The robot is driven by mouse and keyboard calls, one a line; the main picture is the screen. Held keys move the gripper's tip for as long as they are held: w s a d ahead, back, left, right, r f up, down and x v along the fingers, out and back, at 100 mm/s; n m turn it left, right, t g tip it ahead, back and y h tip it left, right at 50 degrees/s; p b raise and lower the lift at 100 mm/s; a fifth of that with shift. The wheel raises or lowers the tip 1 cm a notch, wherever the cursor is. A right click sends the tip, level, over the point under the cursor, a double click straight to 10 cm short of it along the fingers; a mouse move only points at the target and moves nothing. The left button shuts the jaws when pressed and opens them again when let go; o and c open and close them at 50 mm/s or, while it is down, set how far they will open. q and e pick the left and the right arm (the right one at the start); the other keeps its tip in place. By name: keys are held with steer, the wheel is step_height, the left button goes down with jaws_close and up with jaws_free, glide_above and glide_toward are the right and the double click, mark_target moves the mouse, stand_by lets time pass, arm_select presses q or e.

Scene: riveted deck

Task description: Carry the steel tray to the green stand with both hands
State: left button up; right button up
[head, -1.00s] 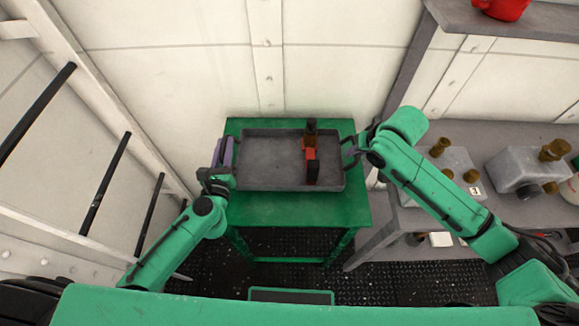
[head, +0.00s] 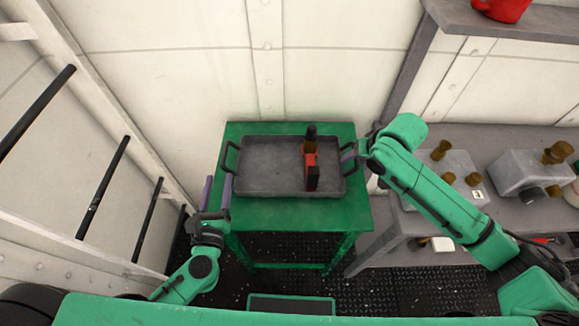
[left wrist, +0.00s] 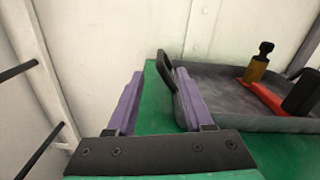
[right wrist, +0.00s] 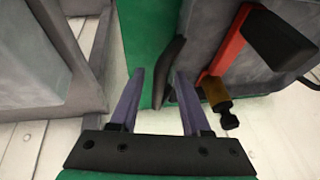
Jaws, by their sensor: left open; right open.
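The grey steel tray (head: 265,172) lies flat on the green stand (head: 300,213), with a black handle at each end. A red and black object (head: 311,168) and a brown, black-topped piece (head: 310,137) are on its right half. My left gripper (head: 217,184) is open and empty, near the tray's left front corner, clear of the left handle (head: 231,157); that handle also shows in the left wrist view (left wrist: 166,72). My right gripper (head: 349,156) is open at the right handle (right wrist: 173,65), which shows between its fingertips; contact cannot be told.
A grey bench (head: 425,218) with several grey and brass fittings stands to the right. A red pot (head: 502,9) sits on a shelf above. A ladder-like frame with black rungs (head: 103,188) is at the left. A white riveted wall (head: 180,75) stands behind the stand.

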arm_select(q)
steer(key=shift+s, duration=1.05)
arm_select(e)
steer(key=v, duration=1.2)
